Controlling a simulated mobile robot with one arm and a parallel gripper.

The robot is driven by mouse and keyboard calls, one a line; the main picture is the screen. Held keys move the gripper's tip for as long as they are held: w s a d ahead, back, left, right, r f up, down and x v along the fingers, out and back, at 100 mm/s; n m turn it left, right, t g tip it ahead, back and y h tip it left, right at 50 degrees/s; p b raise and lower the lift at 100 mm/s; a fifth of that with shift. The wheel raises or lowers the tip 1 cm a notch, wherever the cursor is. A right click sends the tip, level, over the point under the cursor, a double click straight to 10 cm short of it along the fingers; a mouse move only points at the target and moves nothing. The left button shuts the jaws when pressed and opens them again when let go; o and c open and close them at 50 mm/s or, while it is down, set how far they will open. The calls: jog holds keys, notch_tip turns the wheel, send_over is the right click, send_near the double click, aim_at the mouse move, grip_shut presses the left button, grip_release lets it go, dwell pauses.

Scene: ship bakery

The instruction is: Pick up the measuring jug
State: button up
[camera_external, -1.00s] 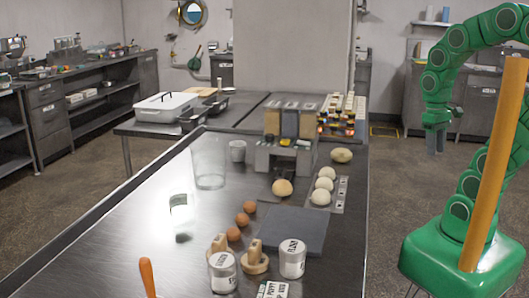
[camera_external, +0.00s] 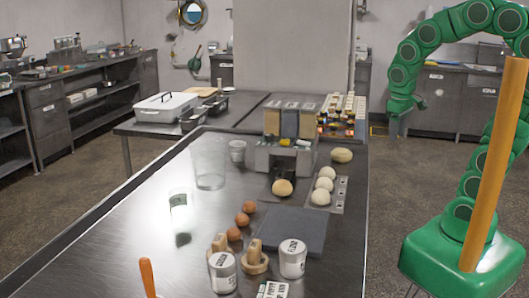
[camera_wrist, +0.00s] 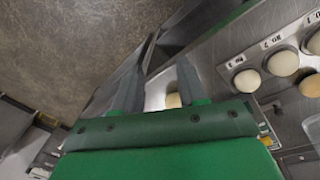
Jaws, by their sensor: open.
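Two clear vessels stand on the steel table in the external view: a tall, wide transparent one (camera_external: 209,165) at the back left, and a smaller one with a pale label (camera_external: 179,203) nearer the front. I cannot tell surely which is the measuring jug. My gripper (camera_external: 393,127) is raised in the air to the right of the table, well apart from both vessels. In the wrist view my gripper (camera_wrist: 165,62) shows two spread fingers with nothing held between them. Neither clear vessel can be made out there.
Eggs (camera_external: 242,220), dough balls (camera_external: 320,197), labelled white jars (camera_external: 292,258), a grey slab (camera_external: 290,230) and a grey block rack (camera_external: 285,155) crowd the table. An orange handle (camera_external: 147,277) rises at the front. The table's left side is largely clear.

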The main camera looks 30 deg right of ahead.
jog(key=w+a+r+t, duration=0.2)
jog(key=w+a+t, duration=0.1)
jog(key=w+a, duration=0.9)
jog(key=n+t+y, duration=0.1)
jog(key=t+y, duration=0.3)
jog(key=y, duration=0.2)
send_over(207, 167)
jog(key=s, duration=0.6)
notch_tip(207, 167, down, 3)
jog(key=shift+w+a+f+n, duration=0.65)
jog(key=shift+w+a+f, duration=0.15)
jog(key=shift+f, duration=0.4)
jog(key=shift+w+a+f+n, duration=0.6)
jog(key=shift+w+a+f, duration=0.2)
jog(key=shift+f, duration=0.45)
jog(key=shift+w+a+f+n, duration=0.65)
jog(key=shift+w+a+f, duration=0.15)
jog(key=shift+f, duration=0.4)
jog(key=shift+d, duration=0.1)
grip_shut()
